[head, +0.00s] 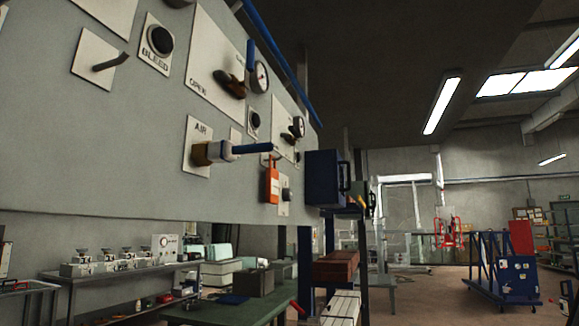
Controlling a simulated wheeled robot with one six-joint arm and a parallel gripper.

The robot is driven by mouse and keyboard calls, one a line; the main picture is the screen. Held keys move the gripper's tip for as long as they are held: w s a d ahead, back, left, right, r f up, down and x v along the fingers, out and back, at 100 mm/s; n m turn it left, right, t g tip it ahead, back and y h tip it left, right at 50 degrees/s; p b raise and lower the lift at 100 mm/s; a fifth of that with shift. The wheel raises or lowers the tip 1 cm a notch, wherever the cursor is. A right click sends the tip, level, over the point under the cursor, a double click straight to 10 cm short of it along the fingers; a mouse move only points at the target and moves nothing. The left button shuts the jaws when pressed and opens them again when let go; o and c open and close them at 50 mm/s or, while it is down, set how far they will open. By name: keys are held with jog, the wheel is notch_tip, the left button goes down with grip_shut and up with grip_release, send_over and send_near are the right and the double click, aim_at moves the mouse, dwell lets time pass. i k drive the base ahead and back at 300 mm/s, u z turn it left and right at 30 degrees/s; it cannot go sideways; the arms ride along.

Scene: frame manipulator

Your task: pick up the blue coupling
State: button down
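I cannot pick out a blue coupling for certain. On the grey panel, the AIR plate (198,150) carries a brass fitting with a pale, partly blue body (220,151). An orange tag or lock (271,184) hangs near the bar's end. A small flat blue thing (233,299) lies on the green bench below; it is too small to tell what it is. My gripper is not in view.
The grey panel (95,150) fills the upper left, with gauges, knobs and levers sticking out. A dark blue box (321,177) stands at its right end. A metal shelf (60,278) with small machines is below. Open floor (435,290) lies to the right, before a blue cart (510,285).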

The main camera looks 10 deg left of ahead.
aim_at(222, 151)
jog(key=z, duration=0.35)
jog(key=k, duration=0.2)
jog(key=u, duration=1.7)
